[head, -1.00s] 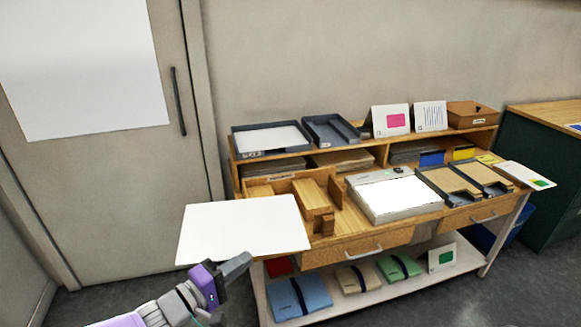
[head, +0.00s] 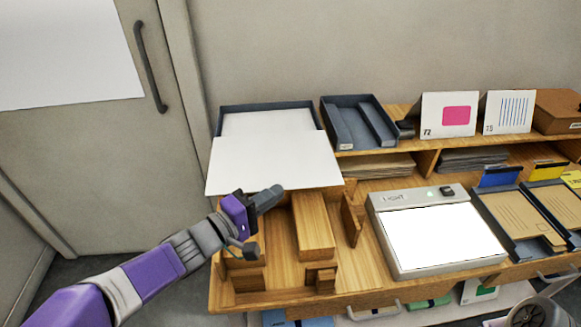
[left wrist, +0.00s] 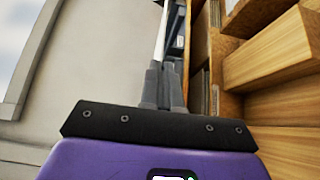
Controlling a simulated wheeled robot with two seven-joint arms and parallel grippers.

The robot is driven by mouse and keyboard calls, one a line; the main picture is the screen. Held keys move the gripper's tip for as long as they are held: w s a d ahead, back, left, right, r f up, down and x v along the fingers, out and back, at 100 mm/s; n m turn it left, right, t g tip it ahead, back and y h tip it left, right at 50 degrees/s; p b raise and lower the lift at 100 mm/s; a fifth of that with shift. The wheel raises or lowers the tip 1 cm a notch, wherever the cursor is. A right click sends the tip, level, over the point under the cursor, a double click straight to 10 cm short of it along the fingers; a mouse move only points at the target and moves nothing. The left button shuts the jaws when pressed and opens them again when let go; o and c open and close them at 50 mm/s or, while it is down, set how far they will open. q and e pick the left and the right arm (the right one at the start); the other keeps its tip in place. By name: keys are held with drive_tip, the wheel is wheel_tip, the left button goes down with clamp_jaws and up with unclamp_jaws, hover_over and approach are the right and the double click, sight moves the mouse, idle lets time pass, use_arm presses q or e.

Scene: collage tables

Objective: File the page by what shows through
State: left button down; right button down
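A blank white page (head: 272,165) is held out nearly flat in front of the dark left tray (head: 267,106), covering its front part. My left gripper (head: 270,199) is shut on the page's near edge; the left wrist view shows the page edge-on as a thin white strip (left wrist: 162,38) between the fingers (left wrist: 165,85). The light box (head: 440,235) has a bright blank white panel and stands right of the page. Two trays with tan folders (head: 518,215) stand right of it, with blue (head: 500,177) and yellow (head: 549,170) cards behind. My right gripper is not visible.
A divided dark tray (head: 358,122) stands on the upper shelf beside cards with a pink rectangle (head: 449,115) and blue stripes (head: 507,112). Wooden blocks (head: 312,225) and an upright wooden piece (head: 351,217) stand on the desk below the page. Part of my right arm shows bottom right.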

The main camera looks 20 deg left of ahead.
sight(266, 135)
use_arm(q)
drive_tip(key=shift+w+a, duration=0.45)
drive_tip(key=shift+w, duration=0.35)
drive_tip(key=w+a+p, duration=0.1)
drive_tip(key=w, duration=0.1)
drive_tip(key=w+a+p, duration=0.1)
drive_tip(key=w+a, duration=0.1)
drive_tip(key=w, duration=0.1)
drive_tip(key=w+a+p, duration=0.1)
drive_tip(key=w, duration=0.1)
drive_tip(key=shift+w+a+r, duration=0.2)
drive_tip(key=shift+w+a, duration=0.2)
drive_tip(key=w+a+p, duration=0.2)
drive_tip(key=w, duration=0.1)
drive_tip(key=w+a+p, duration=0.1)
drive_tip(key=w+p, duration=0.1)
drive_tip(key=w, duration=0.1)
drive_tip(key=w+a+p, duration=0.2)
drive_tip(key=w, duration=0.1)
drive_tip(key=shift+a+p, duration=0.3)
drive_tip(key=shift+p, duration=0.1)
wheel_tip(266, 135, down, 3)
drive_tip(key=b, duration=0.4)
drive_tip(key=shift+w+f, duration=0.1)
drive_tip(key=shift+f, duration=0.1)
drive_tip(key=shift+f+b, duration=0.6)
drive_tip(key=shift+b, duration=0.3)
drive_tip(key=c, duration=1.3)
unclamp_jaws()
